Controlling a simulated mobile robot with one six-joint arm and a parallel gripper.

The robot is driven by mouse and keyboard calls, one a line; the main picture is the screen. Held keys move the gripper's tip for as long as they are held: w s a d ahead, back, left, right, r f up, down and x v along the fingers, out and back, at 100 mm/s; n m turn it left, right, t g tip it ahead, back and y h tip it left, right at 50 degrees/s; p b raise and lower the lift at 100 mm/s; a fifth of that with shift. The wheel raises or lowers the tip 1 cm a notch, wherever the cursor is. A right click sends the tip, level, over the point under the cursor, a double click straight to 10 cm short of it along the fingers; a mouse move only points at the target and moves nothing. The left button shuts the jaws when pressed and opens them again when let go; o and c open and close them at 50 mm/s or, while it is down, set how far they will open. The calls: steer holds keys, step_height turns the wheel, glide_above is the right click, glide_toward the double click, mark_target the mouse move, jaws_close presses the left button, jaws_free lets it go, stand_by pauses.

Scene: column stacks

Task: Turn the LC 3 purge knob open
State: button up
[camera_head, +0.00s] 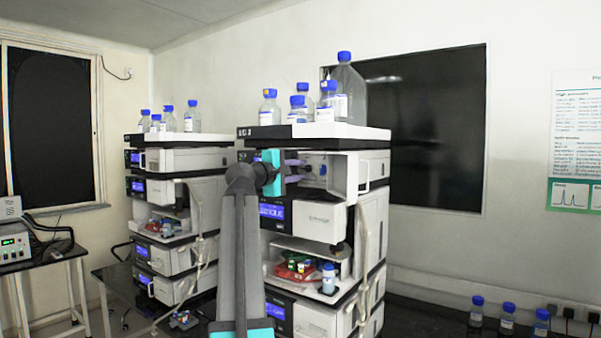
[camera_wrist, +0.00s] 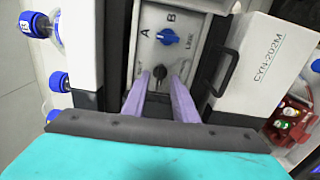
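My gripper (camera_head: 297,170) reaches into the open front bay of the top module in the nearer stack (camera_head: 375,195). It also shows in the wrist view (camera_wrist: 159,80) with its two purple fingers apart and nothing between their pads. A small black knob (camera_wrist: 160,72) on the grey panel (camera_wrist: 150,52) lies in line with the gap, at or just beyond the fingertips; I cannot tell whether they touch it. A blue selector knob (camera_wrist: 167,37), with letters A and B near it, sits farther up the panel. The stack's small label is too small to read surely.
Blue-capped bottles (camera_head: 326,100) stand on top of the stack. A red tray of vials (camera_head: 296,269) sits lower down. A second stack (camera_head: 186,215) stands to the left.

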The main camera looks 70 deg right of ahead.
steer(key=b+v, duration=0.3)
steer(key=v, duration=0.9)
steer(key=shift+a+b, duration=0.3)
steer(key=shift+a, duration=0.1)
steer(key=shift+w, duration=0.15)
